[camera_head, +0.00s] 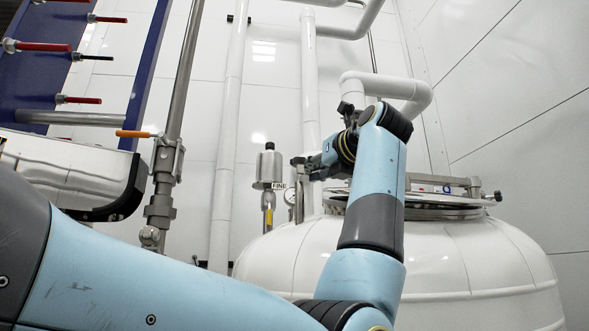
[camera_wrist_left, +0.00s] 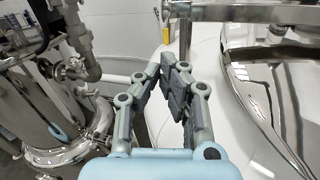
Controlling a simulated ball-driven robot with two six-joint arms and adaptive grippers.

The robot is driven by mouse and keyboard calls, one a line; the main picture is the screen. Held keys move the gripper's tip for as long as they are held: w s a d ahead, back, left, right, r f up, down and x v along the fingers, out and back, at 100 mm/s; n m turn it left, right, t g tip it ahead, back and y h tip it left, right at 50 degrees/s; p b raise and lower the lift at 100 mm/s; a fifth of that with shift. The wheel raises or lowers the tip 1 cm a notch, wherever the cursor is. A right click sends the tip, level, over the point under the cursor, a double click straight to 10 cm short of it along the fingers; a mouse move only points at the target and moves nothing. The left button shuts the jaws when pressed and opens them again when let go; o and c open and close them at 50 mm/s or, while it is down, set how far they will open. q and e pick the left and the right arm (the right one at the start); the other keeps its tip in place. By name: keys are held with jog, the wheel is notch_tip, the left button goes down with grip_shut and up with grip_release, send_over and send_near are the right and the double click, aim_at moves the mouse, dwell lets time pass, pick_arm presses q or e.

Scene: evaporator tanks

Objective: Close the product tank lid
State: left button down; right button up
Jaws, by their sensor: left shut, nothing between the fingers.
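The white product tank (camera_head: 460,265) stands at the right in the head view. Its round metal lid (camera_head: 440,211) lies flat or nearly flat on top, with a bar and end knob across it. I cannot tell whether it is fully seated, as my left arm hides part of it. My left gripper (camera_head: 303,168) points left above the tank's left shoulder, shut and empty. In the left wrist view my gripper (camera_wrist_left: 164,68) has its fingertips together, and the shiny lid (camera_wrist_left: 268,75) is to its right, apart from it. My right gripper is out of view.
A steel pipe with a valve (camera_head: 163,180) is further left. Bare wall is at the right.

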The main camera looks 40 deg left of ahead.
pick_arm(q)
jog(key=d+r+t+h, duration=0.25)
jog(key=d+r, duration=0.35)
jog(key=d, duration=0.3)
jog(key=p+x, duration=0.5)
jog(key=x, duration=0.9)
jog(key=shift+s+a+m+y, duration=0.2)
jog(key=shift+a+m+y, duration=0.1)
jog(key=shift+m+y, duration=0.15)
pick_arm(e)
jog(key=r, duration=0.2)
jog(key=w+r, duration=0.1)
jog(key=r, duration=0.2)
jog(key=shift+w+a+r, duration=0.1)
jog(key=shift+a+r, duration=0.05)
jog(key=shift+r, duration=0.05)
pick_arm(q)
jog(key=shift+r, duration=0.1)
